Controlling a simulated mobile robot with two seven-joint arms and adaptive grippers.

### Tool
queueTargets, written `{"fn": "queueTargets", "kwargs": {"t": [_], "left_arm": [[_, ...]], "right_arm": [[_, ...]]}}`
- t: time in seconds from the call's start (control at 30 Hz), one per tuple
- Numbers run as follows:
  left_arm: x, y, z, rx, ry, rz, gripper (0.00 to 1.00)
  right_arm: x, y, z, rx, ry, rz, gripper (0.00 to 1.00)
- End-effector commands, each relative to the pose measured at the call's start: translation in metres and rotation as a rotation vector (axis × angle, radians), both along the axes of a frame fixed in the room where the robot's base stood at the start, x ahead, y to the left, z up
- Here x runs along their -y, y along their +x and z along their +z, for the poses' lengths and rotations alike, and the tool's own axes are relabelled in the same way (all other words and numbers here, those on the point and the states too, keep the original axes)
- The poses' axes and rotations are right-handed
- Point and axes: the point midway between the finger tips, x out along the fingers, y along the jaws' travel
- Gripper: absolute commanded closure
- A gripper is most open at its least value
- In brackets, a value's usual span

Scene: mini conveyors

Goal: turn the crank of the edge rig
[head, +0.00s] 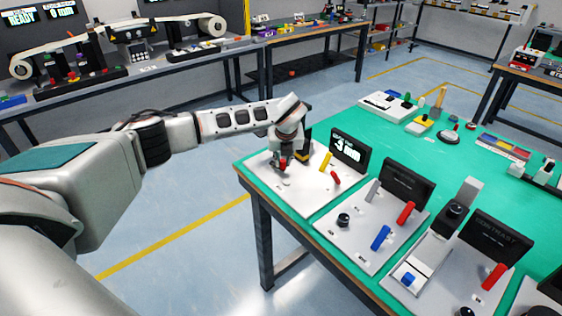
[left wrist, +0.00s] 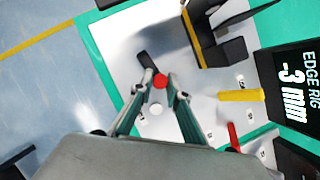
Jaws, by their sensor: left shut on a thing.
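The edge rig is a white plate (head: 300,195) at the near left corner of the green table, with a black display (head: 347,151). In the left wrist view the display (left wrist: 293,85) reads "EDGE RIG -3 mm". The crank has a red knob (left wrist: 160,81) and a dark arm (left wrist: 146,62). My left gripper (left wrist: 163,80) is shut on the red knob, one finger on each side. In the head view the left gripper (head: 283,162) reaches down over the plate and hides part of the crank. My right gripper is not in view.
A yellow lever (left wrist: 241,95), a red lever (left wrist: 233,137) and a black block with a yellow stripe (left wrist: 215,45) stand on the rig near the gripper. Other white panels with levers and displays (head: 407,181) stand to the right. Floor (head: 200,215) lies open to the left.

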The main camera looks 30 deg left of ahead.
Motion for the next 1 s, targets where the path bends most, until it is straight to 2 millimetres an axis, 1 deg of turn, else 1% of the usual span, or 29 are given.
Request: {"fn": "queueTargets", "kwargs": {"t": [0.23, 0.67, 0.7, 0.77, 1.0], "left_arm": [[0.0014, 0.0026, -0.0005, -0.002, -0.001, 0.059, 1.00], [0.0012, 0.0030, -0.0004, -0.001, -0.002, 0.069, 1.00], [0.0012, 0.0030, -0.0004, -0.001, -0.002, 0.069, 0.82], [0.0012, 0.0030, -0.0004, -0.002, -0.001, 0.068, 0.67], [0.0010, 0.0031, -0.0002, -0.001, -0.001, 0.068, 0.67]], "right_arm": [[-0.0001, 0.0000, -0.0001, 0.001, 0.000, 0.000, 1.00], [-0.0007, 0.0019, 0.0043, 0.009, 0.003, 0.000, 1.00], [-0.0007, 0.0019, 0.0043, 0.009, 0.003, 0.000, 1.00], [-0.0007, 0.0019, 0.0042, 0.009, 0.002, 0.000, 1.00], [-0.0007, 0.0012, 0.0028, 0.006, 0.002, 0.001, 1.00]]}}
